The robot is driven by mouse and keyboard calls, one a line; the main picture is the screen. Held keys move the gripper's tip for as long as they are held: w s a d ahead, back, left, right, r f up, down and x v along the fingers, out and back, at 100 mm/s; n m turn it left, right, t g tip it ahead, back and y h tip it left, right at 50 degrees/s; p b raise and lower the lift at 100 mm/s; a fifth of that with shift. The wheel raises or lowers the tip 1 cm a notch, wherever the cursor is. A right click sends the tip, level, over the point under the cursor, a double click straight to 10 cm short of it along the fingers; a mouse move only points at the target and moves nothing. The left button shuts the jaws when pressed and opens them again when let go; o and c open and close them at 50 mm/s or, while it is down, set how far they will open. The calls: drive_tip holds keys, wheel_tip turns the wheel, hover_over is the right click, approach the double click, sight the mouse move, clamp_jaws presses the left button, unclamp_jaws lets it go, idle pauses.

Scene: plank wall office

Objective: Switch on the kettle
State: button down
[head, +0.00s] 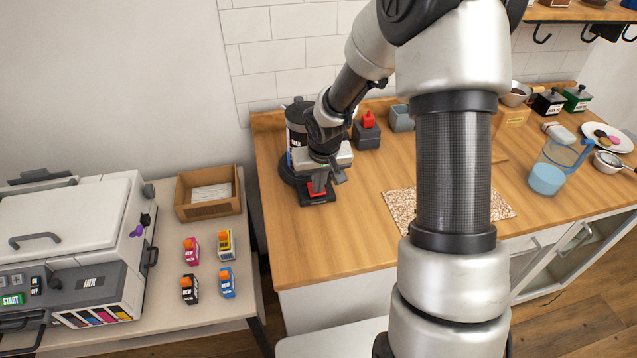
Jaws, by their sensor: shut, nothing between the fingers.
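The kettle (296,122) is dark with a pale label and stands at the back left corner of the wooden counter. My arm covers much of its right side. A red switch (317,188) sits on a black base (318,199) at the kettle's front. My gripper (319,187) points down right over the red switch, with its fingers shut and nothing held. The fingertips look to be at or just above the switch; I cannot tell whether they touch it. I cannot see whether the switch is pressed.
Behind the kettle's right is a grey box with a red top (368,130). A speckled board (402,208) and a blue measuring jug (549,175) stand farther right. The counter front is clear.

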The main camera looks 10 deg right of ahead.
drive_tip(key=f+b, duration=0.1)
drive_tip(key=b, duration=0.2)
drive_tip(key=shift+s+f+t, duration=0.1)
drive_tip(key=shift+f+t, duration=0.25)
drive_tip(key=shift+t, duration=0.05)
drive_tip(key=shift+r, duration=0.4)
drive_tip(key=shift+r+p, duration=0.1)
drive_tip(key=shift+p, duration=0.2)
drive_tip(key=shift+r+p, duration=0.5)
drive_tip(key=shift+r, duration=0.2)
